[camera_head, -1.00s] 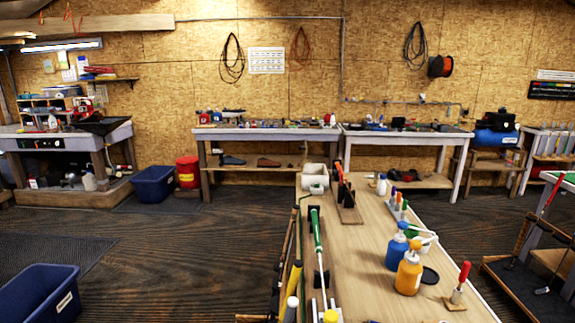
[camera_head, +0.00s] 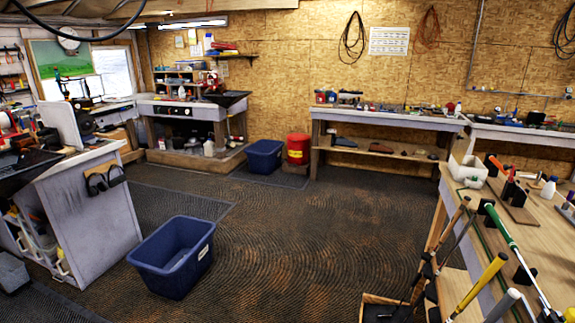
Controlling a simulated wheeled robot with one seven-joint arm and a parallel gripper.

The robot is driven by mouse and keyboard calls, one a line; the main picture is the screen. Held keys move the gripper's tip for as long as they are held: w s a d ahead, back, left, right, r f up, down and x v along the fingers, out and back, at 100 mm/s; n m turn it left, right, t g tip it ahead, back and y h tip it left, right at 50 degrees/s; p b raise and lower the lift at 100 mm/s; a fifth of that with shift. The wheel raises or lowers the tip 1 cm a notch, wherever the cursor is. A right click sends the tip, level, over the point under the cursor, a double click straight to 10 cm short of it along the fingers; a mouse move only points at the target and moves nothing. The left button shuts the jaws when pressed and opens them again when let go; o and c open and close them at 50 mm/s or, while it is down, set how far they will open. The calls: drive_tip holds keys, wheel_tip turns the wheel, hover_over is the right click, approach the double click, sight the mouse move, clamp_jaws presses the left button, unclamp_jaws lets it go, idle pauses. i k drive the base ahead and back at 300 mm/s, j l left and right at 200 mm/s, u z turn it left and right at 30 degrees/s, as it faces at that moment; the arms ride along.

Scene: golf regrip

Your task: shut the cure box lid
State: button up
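I cannot pick out the cure box for certain. A white upright panel (camera_head: 63,122) stands on the pale cabinet (camera_head: 92,210) at the left; it may be a raised lid, but I cannot tell. A low dark item (camera_head: 22,166) lies in front of it, partly cut off by the left edge. My gripper is not in view.
A blue bin (camera_head: 172,258) stands on the floor right of the cabinet. Another blue bin (camera_head: 264,157) and a red bucket (camera_head: 298,149) stand at the back. A wooden bench with golf clubs (camera_head: 510,245) fills the right side. The middle floor is clear.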

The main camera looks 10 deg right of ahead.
sight(459, 149)
drive_tip(key=i+j+u, duration=0.3)
drive_tip(key=j+u, duration=0.15)
drive_tip(key=i+j+u, duration=0.35)
drive_tip(key=j+u, duration=0.15)
drive_tip(key=i+j+u, duration=0.3)
drive_tip(key=u, duration=0.15)
drive_tip(key=i+z, duration=0.2)
drive_tip(key=i, duration=0.3)
drive_tip(key=i+j+z, duration=0.25)
drive_tip(key=i, duration=0.25)
drive_tip(key=i+j+z, duration=0.2)
drive_tip(key=i, duration=0.3)
drive_tip(key=i+l+z, duration=0.2)
drive_tip(key=z, duration=0.2)
drive_tip(key=i+z, duration=0.85)
drive_tip(key=i+j+z, duration=0.1)
drive_tip(key=i+z, duration=0.15)
drive_tip(key=z, duration=0.15)
drive_tip(key=i+j+z, duration=0.2)
drive_tip(key=z, duration=0.2)
drive_tip(key=i+j, duration=0.05)
drive_tip(key=i, duration=0.05)
